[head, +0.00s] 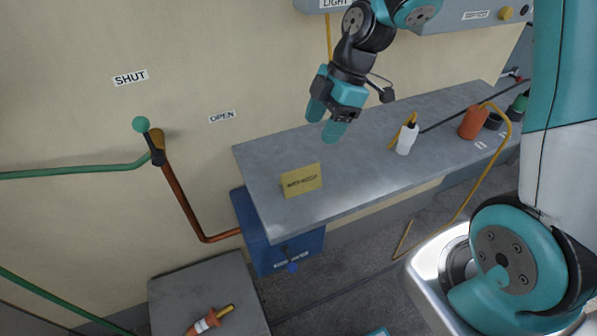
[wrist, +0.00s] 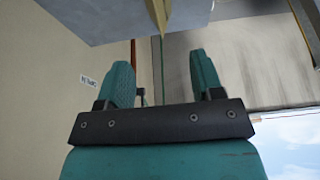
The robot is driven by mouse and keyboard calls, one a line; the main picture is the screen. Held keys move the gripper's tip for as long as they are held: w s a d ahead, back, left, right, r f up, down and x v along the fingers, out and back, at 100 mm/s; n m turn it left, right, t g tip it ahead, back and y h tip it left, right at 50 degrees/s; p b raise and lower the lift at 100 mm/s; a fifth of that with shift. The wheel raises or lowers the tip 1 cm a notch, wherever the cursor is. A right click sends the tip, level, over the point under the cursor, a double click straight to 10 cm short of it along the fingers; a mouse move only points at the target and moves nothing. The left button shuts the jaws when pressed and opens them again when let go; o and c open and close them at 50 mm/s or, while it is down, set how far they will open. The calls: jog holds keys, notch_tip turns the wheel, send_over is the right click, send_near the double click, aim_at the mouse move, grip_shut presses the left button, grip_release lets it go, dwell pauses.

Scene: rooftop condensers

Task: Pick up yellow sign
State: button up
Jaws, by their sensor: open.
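The yellow sign (head: 302,180) stands upright near the front left part of the grey bench top (head: 365,160) in the head view. It carries a dark line of text, too small to read with certainty. My gripper (head: 325,119) is open and empty above the bench, up and a little to the right of the sign in the picture, and apart from it. In the wrist view, a narrow yellow piece (wrist: 159,14), seemingly the sign seen edge-on, shows at the top edge. It lies beyond the gap between my two teal fingers (wrist: 163,75).
A white bottle (head: 407,139), an orange container (head: 474,122) and a yellow hose (head: 474,187) are farther right. A blue box (head: 285,245) is below the bench. The bench around the sign is clear.

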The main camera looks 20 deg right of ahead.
aim_at(302, 167)
jog(key=p+x, duration=0.1)
jog(key=x, duration=0.6)
jog(key=shift+p+x, duration=0.9)
jog(key=shift+x, duration=1.85)
jog(key=shift+w+d, duration=0.15)
jog(key=c, duration=1)
